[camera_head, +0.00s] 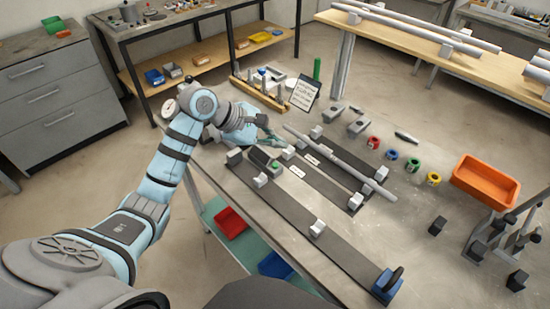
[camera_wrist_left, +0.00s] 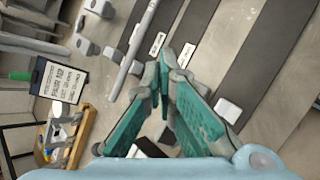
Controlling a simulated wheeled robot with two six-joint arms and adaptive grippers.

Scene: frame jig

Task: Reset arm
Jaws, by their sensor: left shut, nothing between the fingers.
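My left arm (camera_head: 168,165) comes in from the left and reaches over the workbench. My left gripper (camera_head: 272,140) is shut and empty above the bench, near its far left side. In the left wrist view its teal fingers (camera_wrist_left: 165,82) come together at the tips with nothing between them. A box with a green button (camera_head: 266,161) sits just below the gripper in the head view. My right gripper is not in view.
A long grey tube (camera_head: 340,162) lies across supports on the bench. Dark rails (camera_head: 290,213) carry small grey blocks. A sign (camera_head: 305,93) stands at the back. Several coloured rings and an orange bin (camera_head: 486,181) are at the right. Bare bench shows around the rings.

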